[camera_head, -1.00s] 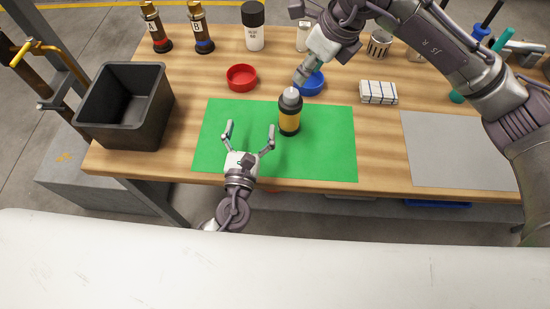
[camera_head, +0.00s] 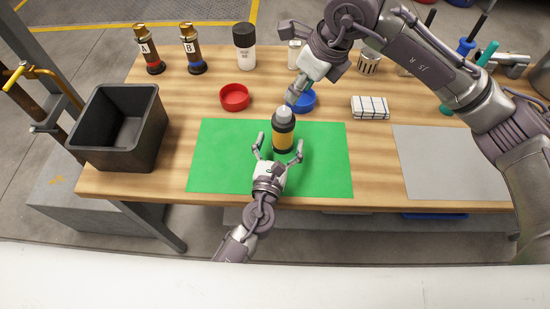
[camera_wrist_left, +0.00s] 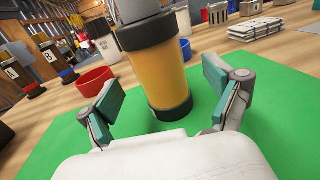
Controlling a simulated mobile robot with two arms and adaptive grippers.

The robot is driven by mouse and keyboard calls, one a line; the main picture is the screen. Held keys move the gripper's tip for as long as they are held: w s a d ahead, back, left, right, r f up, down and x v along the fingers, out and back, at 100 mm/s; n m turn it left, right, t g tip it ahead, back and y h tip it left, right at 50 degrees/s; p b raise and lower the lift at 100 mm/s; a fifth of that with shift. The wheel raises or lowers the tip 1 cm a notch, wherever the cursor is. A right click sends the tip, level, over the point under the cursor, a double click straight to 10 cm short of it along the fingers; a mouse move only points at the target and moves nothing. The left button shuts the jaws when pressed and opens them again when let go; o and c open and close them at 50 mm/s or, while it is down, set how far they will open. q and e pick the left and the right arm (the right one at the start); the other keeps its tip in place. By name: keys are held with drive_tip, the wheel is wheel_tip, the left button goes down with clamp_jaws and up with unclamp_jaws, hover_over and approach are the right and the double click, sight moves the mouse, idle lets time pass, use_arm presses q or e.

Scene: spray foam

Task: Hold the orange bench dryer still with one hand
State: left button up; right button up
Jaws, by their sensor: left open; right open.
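The orange bench dryer (camera_head: 283,136) stands upright on the green mat (camera_head: 220,165). It has a yellow-orange body, black bands and a pale top. My left gripper (camera_head: 279,143) is open at its near side. In the left wrist view the dryer (camera_wrist_left: 158,75) shows between the two spread fingers, with a gap on each side; I cannot tell how deep it sits between them. My right gripper (camera_head: 293,96) hangs above and just behind the dryer's top, by the blue dish; its fingers are small and seen edge-on.
A red dish (camera_head: 234,97) and a blue dish (camera_head: 304,103) stand behind the mat. A black bin (camera_head: 118,154) is at the left, a grey mat (camera_head: 448,165) at the right. Bottles A (camera_head: 148,55) and B (camera_head: 192,55) and a folded cloth (camera_head: 370,108) stand further back.

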sight(281, 141)
use_arm(q)
drive_tip(key=shift+w+d, duration=0.15)
drive_tip(key=shift+w, duration=0.65)
drive_tip(key=shift+w+d, duration=0.15)
drive_tip(key=shift+w, duration=0.65)
